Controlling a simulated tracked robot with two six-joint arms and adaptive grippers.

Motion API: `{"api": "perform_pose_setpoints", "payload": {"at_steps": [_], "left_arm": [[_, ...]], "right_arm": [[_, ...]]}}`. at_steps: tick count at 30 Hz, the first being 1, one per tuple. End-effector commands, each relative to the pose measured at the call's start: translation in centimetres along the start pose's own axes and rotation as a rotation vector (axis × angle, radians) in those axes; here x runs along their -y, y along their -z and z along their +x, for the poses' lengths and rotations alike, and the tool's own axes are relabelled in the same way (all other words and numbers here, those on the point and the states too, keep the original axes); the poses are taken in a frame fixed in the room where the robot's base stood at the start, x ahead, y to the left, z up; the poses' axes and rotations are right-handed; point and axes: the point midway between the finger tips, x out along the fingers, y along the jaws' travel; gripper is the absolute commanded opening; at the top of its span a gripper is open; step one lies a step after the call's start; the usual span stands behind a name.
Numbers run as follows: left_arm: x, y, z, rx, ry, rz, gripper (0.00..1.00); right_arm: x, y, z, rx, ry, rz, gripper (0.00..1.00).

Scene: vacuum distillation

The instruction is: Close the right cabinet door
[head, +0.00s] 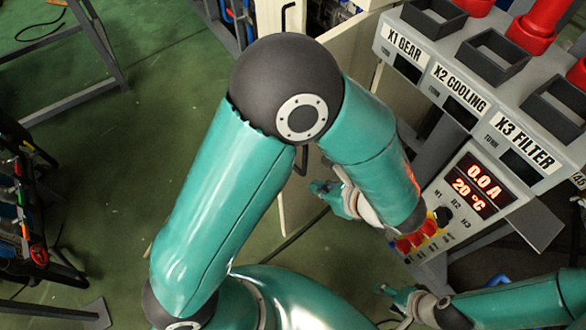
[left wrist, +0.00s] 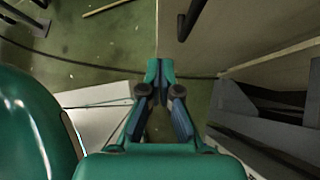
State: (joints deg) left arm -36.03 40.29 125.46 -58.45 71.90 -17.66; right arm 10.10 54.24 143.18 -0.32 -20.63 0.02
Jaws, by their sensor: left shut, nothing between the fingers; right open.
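A beige cabinet door (head: 345,52) stands open in the head view, partly hidden behind my left arm. A dark handle (head: 302,160) shows just below the arm's elbow. In the left wrist view the door (left wrist: 245,32) fills the upper right, with its black handle (left wrist: 190,18) near its left edge. My left gripper (head: 318,188) is shut and empty, low near the door. In the left wrist view its fingertips (left wrist: 159,68) are together, close to the door's lower edge; I cannot tell whether they touch it. My right gripper (head: 388,296) is open and empty at the bottom.
A grey console with labelled panels (head: 455,85) and a lit display (head: 470,185) stands at the right. Another black handle (head: 287,16) shows at the top. A metal frame (head: 85,65) and a tool rack (head: 28,205) stand at the left. Green floor (head: 150,90) between is clear.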

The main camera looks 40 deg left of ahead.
Motion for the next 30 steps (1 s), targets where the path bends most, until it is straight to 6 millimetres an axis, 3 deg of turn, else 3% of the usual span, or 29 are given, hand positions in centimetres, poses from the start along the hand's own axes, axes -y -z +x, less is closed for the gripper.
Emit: {"api": "perform_pose_setpoints", "payload": {"at_steps": [14,21,30], "left_arm": [[0.1,0.5,9.1,-0.004,0.000,0.011,0.00],[0.3,-2.0,10.9,-0.004,0.004,0.010,0.00],[0.3,-2.4,11.4,-0.004,0.006,0.011,0.00]], "right_arm": [[-0.2,0.0,0.7,0.000,0.000,0.000,0.60],[0.0,0.0,0.1,0.000,0.000,0.000,0.60],[0.0,0.0,0.0,0.000,0.000,0.000,0.60]]}}
